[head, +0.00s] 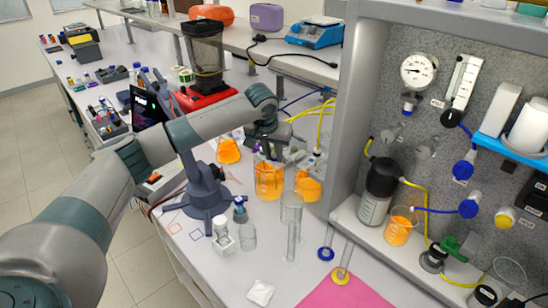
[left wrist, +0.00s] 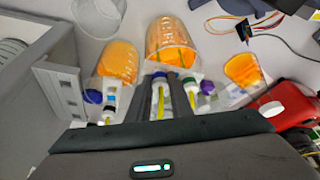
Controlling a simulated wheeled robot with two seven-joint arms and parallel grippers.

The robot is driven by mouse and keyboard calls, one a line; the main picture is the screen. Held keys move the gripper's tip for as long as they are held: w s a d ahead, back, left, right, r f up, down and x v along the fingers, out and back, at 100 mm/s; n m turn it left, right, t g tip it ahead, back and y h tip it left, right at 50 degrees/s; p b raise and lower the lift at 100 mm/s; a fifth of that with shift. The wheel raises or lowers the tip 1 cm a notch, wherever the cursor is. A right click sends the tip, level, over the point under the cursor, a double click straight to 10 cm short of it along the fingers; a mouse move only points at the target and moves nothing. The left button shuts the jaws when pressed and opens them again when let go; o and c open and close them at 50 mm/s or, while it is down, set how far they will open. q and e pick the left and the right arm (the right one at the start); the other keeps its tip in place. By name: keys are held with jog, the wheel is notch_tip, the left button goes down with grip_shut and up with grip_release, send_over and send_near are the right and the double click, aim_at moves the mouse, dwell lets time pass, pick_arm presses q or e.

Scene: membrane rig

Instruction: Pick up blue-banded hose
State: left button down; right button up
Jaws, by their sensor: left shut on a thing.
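My left gripper (head: 287,152) is over the bench, behind the beaker of orange liquid (head: 268,182). In the left wrist view its two dark fingers (left wrist: 161,98) are shut on a slim pale piece with a blue band and a yellow stripe, which looks like the blue-banded hose (left wrist: 160,93). A similar piece with a green band (left wrist: 190,88) is just right of the fingers, and one with a blue mark (left wrist: 110,98) is to the left. The held piece is mostly hidden by my gripper in the head view. My right gripper is not in view.
Another orange-filled vessel (head: 308,187) and a tall clear cylinder (head: 291,225) stand close by. The panel rig (head: 345,120) rises to the right. A blender on a red base (head: 206,97) stands behind my arm. A pink sheet (head: 343,294) lies in front.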

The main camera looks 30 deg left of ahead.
pick_arm(q)
jog(key=shift+r+b, duration=0.35)
jog(key=shift+r, duration=0.35)
notch_tip(320, 180, up, 16)
jog(key=b, duration=0.5)
jog(key=shift+r, duration=0.15)
jog(key=c, duration=2.4)
grip_release()
grip_shut()
jog(key=shift+d, duration=0.1)
